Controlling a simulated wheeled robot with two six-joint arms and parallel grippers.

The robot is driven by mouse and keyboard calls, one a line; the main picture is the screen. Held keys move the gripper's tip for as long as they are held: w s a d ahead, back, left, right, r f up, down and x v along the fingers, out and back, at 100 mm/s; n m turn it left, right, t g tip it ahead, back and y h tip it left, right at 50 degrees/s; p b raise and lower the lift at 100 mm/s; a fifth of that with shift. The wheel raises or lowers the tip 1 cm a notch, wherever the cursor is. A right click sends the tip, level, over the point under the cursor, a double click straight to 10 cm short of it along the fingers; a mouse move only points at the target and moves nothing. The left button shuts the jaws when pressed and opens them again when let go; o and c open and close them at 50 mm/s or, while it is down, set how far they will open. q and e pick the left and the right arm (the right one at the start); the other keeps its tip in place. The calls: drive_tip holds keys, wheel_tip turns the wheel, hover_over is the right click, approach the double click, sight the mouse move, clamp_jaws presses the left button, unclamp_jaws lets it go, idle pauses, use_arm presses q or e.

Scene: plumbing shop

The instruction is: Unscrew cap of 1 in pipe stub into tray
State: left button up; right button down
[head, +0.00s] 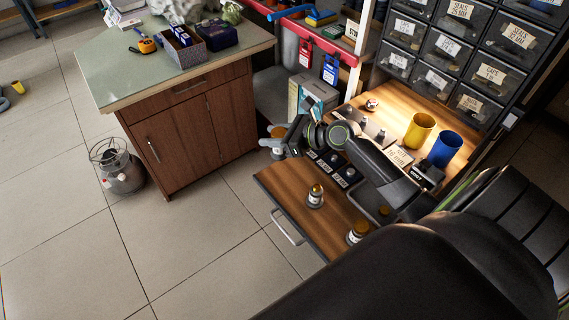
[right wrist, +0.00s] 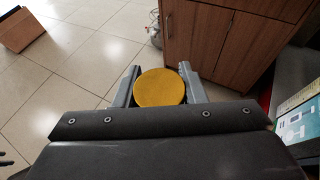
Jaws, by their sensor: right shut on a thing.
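My right gripper (head: 282,142) is shut on a round yellow cap (right wrist: 160,87), which fills the space between its two fingers in the right wrist view. In the head view the cap (head: 277,131) shows in orange-yellow at the jaws, with a pale rounded part under it. I cannot tell whether the two are joined. A pipe stub with a yellow top (head: 315,194) stands on the wooden board, and another capped stub (head: 357,233) stands nearer me. A dark grey tray (head: 374,211) is partly hidden behind my right arm. My left gripper is out of view.
The wooden pull-out board (head: 283,191) has bare room at its left. A yellow cup (head: 419,131) and a blue cup (head: 445,149) stand on the bench behind my arm. A wooden cabinet (head: 190,130) stands at the left, with a metal can (head: 121,170) beside it.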

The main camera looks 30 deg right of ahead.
drive_tip(key=shift+d+f+m+t+b, duration=0.35)
drive_tip(key=shift+d+f, duration=0.35)
drive_tip(key=shift+d, duration=0.15)
wheel_tip(320, 180, down, 4)
drive_tip(key=shift+r+b, duration=0.1)
drive_tip(key=shift+b, duration=0.65)
drive_tip(key=shift+f+b, duration=0.75)
drive_tip(key=shift+f, duration=1.05)
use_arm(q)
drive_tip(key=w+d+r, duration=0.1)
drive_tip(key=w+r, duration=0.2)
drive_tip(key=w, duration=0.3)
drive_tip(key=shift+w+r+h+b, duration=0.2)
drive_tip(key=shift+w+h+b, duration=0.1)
use_arm(e)
drive_tip(key=shift+f, duration=0.75)
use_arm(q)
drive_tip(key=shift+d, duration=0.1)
use_arm(e)
drive_tip(key=shift+f, duration=0.1)
drive_tip(key=c, duration=0.9)
unclamp_jaws()
drive_tip(key=shift+h, duration=0.3)
